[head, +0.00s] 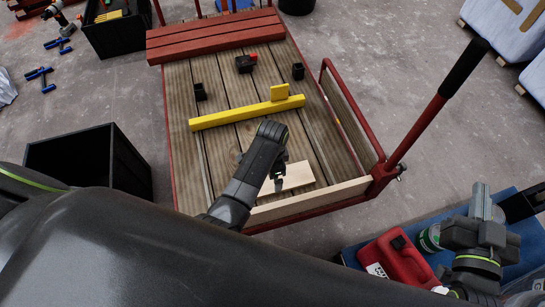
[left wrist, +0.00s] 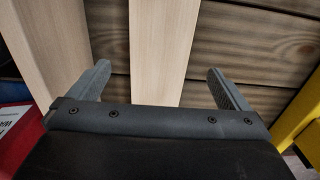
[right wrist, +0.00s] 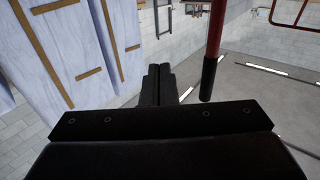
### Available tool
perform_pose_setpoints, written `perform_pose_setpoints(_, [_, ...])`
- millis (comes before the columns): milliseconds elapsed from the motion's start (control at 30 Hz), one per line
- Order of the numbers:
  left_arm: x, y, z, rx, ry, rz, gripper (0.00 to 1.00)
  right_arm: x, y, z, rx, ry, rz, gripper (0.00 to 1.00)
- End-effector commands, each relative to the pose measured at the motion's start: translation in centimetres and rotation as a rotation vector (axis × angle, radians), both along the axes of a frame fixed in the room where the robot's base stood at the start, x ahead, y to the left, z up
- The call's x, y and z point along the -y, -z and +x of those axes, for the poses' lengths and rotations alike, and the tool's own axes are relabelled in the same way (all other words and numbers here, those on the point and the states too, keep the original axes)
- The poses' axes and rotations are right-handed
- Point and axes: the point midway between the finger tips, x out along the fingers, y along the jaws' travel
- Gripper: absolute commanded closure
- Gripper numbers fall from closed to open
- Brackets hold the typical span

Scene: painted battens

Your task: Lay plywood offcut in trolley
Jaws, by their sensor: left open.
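The plywood offcut (head: 298,177) is a pale flat piece lying on the plank deck of the trolley (head: 215,155), near its front board. In the left wrist view the offcut (left wrist: 158,40) runs between my spread fingers. My left gripper (head: 278,184) is open, pointing down over the offcut; its fingers (left wrist: 160,78) stand apart on either side of it. Part of the offcut is hidden by my arm in the head view. My right gripper (head: 481,200) is shut and empty, off to the right of the trolley; its fingers (right wrist: 159,84) are together.
A yellow batten (head: 235,115) with a small yellow block crosses the deck. Red boards (head: 215,38) lie at the far end. Small black blocks (head: 245,64) sit between. The trolley handle (head: 440,100) rises at right. A red can (head: 395,262) and black crate (head: 90,160) flank the trolley.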

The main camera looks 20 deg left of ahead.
Motion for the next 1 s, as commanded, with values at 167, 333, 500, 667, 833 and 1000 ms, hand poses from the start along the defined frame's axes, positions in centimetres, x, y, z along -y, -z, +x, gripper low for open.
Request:
perform_pose_setpoints(167, [0.0,-1.2,0.0,0.0,0.0,0.0,0.01,-0.1,3.1,-0.6,-0.177,-0.003,0.043,1.0])
perform_pose_setpoints(333, [0.0,-2.1,0.0,0.0,0.001,0.0,0.01,-0.3,6.1,-1.8,-0.344,-0.009,0.083,1.0])
perform_pose_setpoints(500, [0.0,-3.1,0.0,0.001,0.001,0.001,0.01,-0.8,8.9,-3.4,-0.51,-0.019,0.122,1.0])
perform_pose_setpoints(667, [0.0,-4.1,0.0,0.0,0.001,0.0,0.01,-1.3,11.2,-5.4,-0.666,-0.032,0.159,1.0])
perform_pose_setpoints(833, [0.0,-5.1,0.0,0.001,0.001,0.001,0.01,-2.0,13.3,-7.8,-0.827,-0.049,0.195,1.0])
perform_pose_setpoints(1000, [0.0,-5.7,0.0,-0.001,0.001,0.001,0.01,-2.6,14.7,-9.9,-0.95,-0.064,0.221,1.0])
